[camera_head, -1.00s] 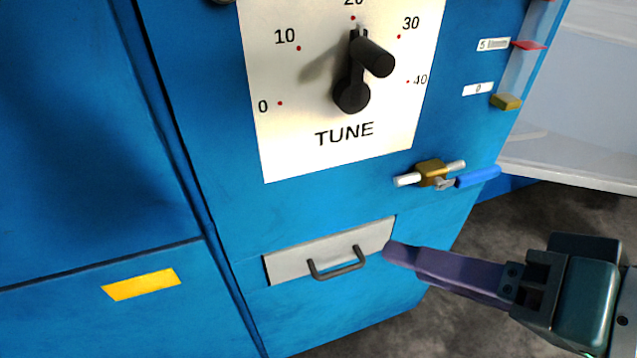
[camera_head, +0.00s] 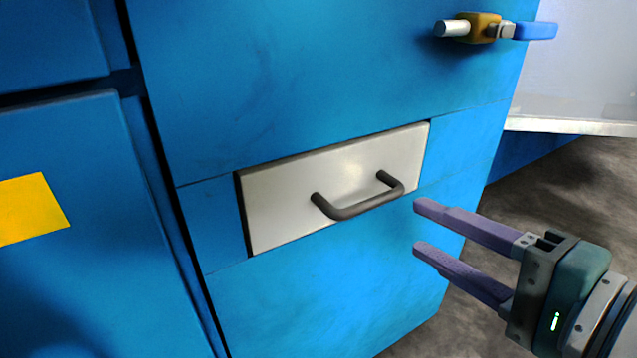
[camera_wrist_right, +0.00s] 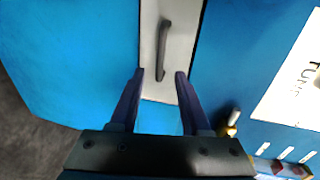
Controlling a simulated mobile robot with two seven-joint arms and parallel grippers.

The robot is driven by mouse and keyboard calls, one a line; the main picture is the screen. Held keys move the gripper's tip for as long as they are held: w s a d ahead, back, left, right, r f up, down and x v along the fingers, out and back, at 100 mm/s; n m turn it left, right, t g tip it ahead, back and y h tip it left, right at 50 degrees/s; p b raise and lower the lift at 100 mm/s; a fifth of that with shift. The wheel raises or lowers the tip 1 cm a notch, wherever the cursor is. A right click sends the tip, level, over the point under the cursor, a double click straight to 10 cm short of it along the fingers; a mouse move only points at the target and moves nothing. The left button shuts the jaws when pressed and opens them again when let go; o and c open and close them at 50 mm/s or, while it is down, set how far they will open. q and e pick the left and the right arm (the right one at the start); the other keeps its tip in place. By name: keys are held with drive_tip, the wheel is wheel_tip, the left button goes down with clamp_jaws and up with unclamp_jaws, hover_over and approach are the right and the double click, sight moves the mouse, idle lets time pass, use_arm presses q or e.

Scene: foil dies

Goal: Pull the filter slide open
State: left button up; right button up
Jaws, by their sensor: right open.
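The filter slide (camera_head: 290,200) is a light grey panel set in the blue cabinet front, and it looks flush with it. Its dark bar handle (camera_head: 360,207) stands out from the panel. My right gripper (camera_head: 416,227) is open and empty, to the right of the handle and apart from it, fingers pointing left toward it. In the right wrist view the slide (camera_wrist_right: 178,72) and handle (camera_wrist_right: 163,50) lie ahead, beyond the two open fingers (camera_wrist_right: 160,74). My left gripper is in neither view.
A brass valve with a blue lever (camera_head: 485,28) sticks out from the cabinet above right. A yellow label (camera_head: 32,208) is on the left panel. The white TUNE plate (camera_wrist_right: 295,85) shows in the right wrist view. Dark floor (camera_head: 560,190) is open at right.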

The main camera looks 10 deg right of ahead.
sight(377, 204)
drive_tip(key=b+x, duration=0.1)
drive_tip(key=x, duration=0.8)
drive_tip(key=shift+w+b, duration=0.25)
drive_tip(key=shift+b, duration=0.15)
drive_tip(key=c, duration=0.7)
clamp_jaws()
